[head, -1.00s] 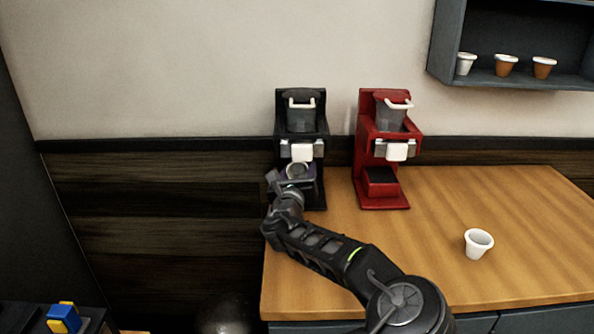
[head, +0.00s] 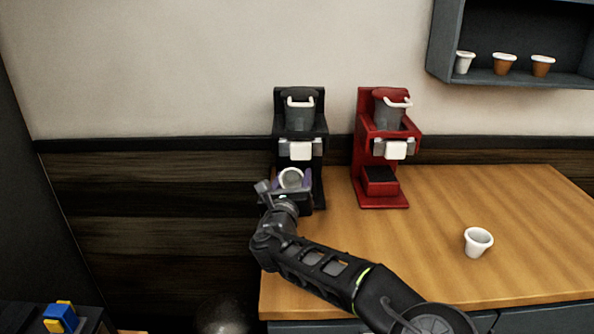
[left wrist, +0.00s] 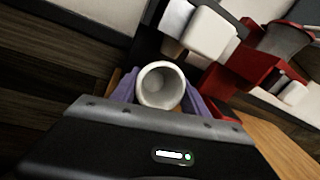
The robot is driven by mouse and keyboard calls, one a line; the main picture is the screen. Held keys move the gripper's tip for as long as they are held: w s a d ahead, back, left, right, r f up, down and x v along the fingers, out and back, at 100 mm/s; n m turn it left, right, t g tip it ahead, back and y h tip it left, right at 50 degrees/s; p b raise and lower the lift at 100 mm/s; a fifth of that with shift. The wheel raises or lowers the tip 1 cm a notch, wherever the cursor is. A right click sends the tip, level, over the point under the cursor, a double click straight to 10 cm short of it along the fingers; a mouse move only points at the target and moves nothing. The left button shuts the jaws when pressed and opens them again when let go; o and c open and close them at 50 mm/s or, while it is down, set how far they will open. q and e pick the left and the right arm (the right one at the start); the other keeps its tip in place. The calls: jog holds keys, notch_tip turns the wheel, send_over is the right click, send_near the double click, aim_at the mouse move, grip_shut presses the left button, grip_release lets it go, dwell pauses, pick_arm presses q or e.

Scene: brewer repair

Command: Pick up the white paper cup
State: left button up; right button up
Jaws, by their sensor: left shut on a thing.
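My left gripper (head: 292,182) is shut on a white cup (head: 290,177) in front of the black brewer (head: 300,128). In the left wrist view, the cup (left wrist: 161,85) sits between the two purple fingers of the gripper (left wrist: 163,92), its open mouth facing the camera. Its lower part is hidden by the gripper. A second white cup (head: 478,242) stands on the wooden counter at the right, apart from the gripper. My right gripper is not in view.
A red brewer (head: 383,140) stands just right of the black one. The wooden counter (head: 420,275) is mostly clear. A wall shelf (head: 482,76) at the upper right holds a white cup and two brown ones. A blue and yellow object (head: 61,318) is at the lower left.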

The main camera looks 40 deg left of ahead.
pick_arm(q)
jog(key=v, duration=0.8)
jog(key=shift+d, duration=0.1)
jog(key=b, duration=0.1)
jog(key=s+b, duration=0.1)
jog(key=b, duration=0.1)
jog(key=shift+s+d+f, duration=0.3)
jog(key=shift+d, duration=0.1)
jog(key=shift+s+d+b, duration=0.1)
jog(key=shift+s+b, duration=0.15)
jog(key=shift+b, duration=0.15)
jog(key=shift+s+d+r, duration=0.1)
jog(key=shift+s+r, duration=0.15)
jog(key=shift+s, duration=0.05)
